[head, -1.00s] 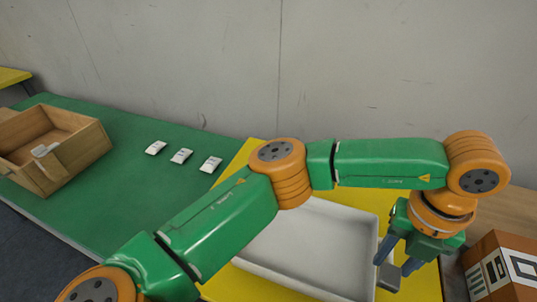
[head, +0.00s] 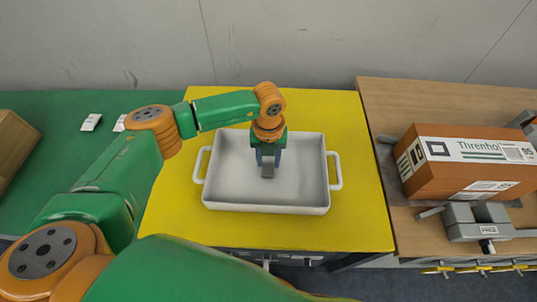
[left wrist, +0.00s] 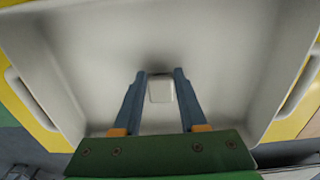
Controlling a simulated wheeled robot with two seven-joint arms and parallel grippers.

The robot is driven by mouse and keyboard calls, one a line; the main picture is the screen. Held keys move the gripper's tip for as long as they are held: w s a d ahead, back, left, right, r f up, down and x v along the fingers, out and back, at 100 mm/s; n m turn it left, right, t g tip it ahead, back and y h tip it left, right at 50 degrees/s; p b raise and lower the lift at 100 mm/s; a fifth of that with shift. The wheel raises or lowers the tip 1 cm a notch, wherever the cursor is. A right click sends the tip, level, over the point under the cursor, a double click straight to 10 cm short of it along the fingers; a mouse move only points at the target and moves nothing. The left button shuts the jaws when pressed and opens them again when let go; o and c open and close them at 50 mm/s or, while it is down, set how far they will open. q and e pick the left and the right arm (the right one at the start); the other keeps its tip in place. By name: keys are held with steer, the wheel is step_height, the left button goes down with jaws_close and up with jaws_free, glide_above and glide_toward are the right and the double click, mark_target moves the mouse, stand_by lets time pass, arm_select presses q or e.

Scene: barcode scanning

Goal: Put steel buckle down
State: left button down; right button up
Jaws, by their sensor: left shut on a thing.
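The steel buckle (head: 267,171) is a small grey block in the head view. My left gripper (head: 267,160) points down over the middle of the white tray (head: 334,170) and is shut on the buckle. In the left wrist view the buckle (left wrist: 160,89) is between the two blue fingertips (left wrist: 160,78), above the tray floor (left wrist: 230,60). A dark shadow lies beside it, and I cannot tell whether it touches the floor. My right gripper is not in view.
The tray stands on a yellow table (head: 350,228). To the right, a brown labelled box (head: 470,160) and a grey device (head: 478,222) are on a wooden table (head: 385,100). At left, small white packets (head: 91,122) lie on a green table (head: 60,150). The tray floor around the buckle looks clear.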

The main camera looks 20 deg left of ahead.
arm_select(q)
steer(key=shift+f+b, duration=0.35)
steer(key=shift+c, duration=2.3)
jaws_free()
steer(key=shift+r, duration=0.25)
step_height(320, 180, up, 12)
steer(key=b, duration=0.2)
